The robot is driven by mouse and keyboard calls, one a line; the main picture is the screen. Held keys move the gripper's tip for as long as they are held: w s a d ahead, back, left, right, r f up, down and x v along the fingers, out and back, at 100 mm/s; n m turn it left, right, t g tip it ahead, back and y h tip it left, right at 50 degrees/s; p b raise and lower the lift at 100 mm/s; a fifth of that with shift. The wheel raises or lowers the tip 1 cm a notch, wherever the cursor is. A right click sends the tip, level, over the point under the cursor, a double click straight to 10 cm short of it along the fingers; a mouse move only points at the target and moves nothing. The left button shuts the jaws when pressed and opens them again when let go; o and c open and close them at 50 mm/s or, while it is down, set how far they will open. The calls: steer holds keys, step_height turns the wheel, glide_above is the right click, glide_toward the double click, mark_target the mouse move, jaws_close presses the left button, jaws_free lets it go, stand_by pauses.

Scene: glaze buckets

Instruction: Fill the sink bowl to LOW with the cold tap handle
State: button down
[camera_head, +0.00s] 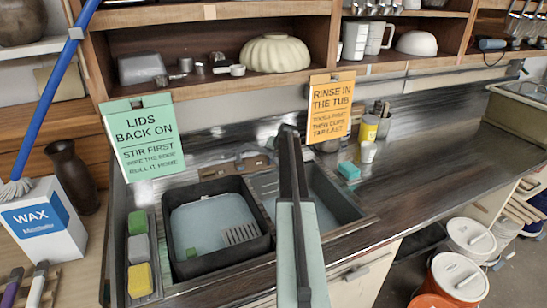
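The metal sink bowl (337,193) is set in the dark counter, right of a black tub. My arm crosses in front and hides its middle, so I cannot see a LOW mark or tell the water level. A small brownish fitting (238,165) stands at the back edge behind the tub; I cannot tell whether it belongs to the tap. No cold tap handle shows clearly. My gripper (288,132) is at the far end of my dark and pale green arm, seen edge-on over the back of the sink. Its fingers cannot be told apart.
The black tub (263,245) holds pale liquid, a green block and a grille. Sponges lie in a tray (154,292) at left. A teal sponge (349,171), yellow can (369,128) and white cup (368,152) stand right of the bowl. Two signs hang from the shelf. The right counter is clear.

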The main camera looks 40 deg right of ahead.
steer(key=shift+n, duration=0.3)
steer(key=c, duration=1.5)
jaws_free()
steer(key=shift+o, duration=0.2)
steer(key=p+v, duration=0.6)
steer(key=v, duration=0.1)
steer(key=shift+s+r, duration=0.2)
steer(key=shift+r, duration=0.1)
